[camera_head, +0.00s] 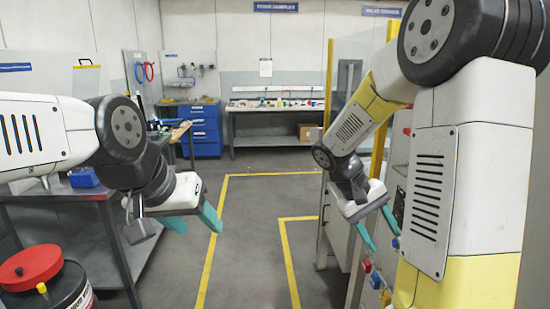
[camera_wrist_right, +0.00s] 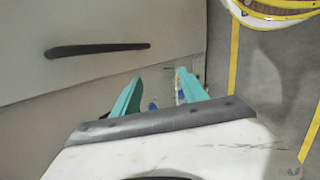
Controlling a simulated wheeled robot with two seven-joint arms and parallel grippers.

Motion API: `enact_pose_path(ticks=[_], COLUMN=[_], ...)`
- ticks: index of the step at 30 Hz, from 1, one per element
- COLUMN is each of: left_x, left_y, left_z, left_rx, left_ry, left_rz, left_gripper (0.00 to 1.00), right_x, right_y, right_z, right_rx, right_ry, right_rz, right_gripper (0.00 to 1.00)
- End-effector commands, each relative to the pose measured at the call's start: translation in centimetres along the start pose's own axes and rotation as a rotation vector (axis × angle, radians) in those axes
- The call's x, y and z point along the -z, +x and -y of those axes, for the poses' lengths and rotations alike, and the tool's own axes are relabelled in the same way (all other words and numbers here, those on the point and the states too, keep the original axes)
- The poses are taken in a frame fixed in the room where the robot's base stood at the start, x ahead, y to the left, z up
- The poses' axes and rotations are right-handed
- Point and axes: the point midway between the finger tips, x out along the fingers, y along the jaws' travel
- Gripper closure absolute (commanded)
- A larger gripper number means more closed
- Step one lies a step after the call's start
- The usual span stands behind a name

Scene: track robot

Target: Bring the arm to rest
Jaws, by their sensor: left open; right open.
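My left gripper (camera_head: 193,222) comes in from the left in the head view, with teal fingers pointing down and to the right. It is open and empty, beside a dark workbench. My right gripper (camera_head: 378,231) hangs at the right of the head view, its teal fingers pointing down near a panel with buttons. In the right wrist view its two teal fingers (camera_wrist_right: 158,92) stand apart with nothing between them. My right arm reaches up and covers much of the right side of the head view.
A drum with a red lid (camera_head: 30,266) stands at lower left. A workbench (camera_head: 117,235) stands at left. A blue drawer cabinet (camera_head: 201,130) and a long bench (camera_head: 277,108) line the back wall. Yellow floor lines (camera_head: 211,255) cross open grey floor. A dark handle (camera_wrist_right: 97,49) is on a pale panel.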

Motion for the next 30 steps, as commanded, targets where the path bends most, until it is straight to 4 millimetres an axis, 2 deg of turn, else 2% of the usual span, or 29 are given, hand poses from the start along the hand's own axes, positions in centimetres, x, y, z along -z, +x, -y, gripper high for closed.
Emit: enact_pose_path(ticks=[3, 9, 15, 18, 23, 30], left_x=[0.0, 0.0, 0.0, 0.0, 0.0, 0.0], left_y=[0.0, 0.0, 0.0, 0.0, 0.0, 0.0], left_z=[0.0, 0.0, 0.0, 0.0, 0.0, 0.0], left_rx=[0.000, 0.000, 0.000, 0.000, 0.000, 0.000], left_ry=[0.000, 0.000, 0.000, 0.000, 0.000, 0.000], left_rz=[0.000, 0.000, 0.000, 0.000, 0.000, 0.000], left_gripper=[0.45, 0.45, 0.45, 0.45, 0.45, 0.45], right_x=[-2.8, -6.7, -10.0, -11.1, -12.0, -12.1], right_y=[-2.3, -6.9, -11.2, -12.8, -13.9, -14.0], right_z=[1.2, 3.5, 5.2, 5.7, 6.2, 6.2], right_rx=[0.182, 0.431, 0.592, 0.635, 0.665, 0.667], right_ry=[0.045, 0.112, 0.180, 0.207, 0.228, 0.229], right_rz=[-0.113, -0.339, -0.578, -0.667, -0.741, -0.749], right_gripper=[0.49, 0.49, 0.49, 0.49, 0.49, 0.49])
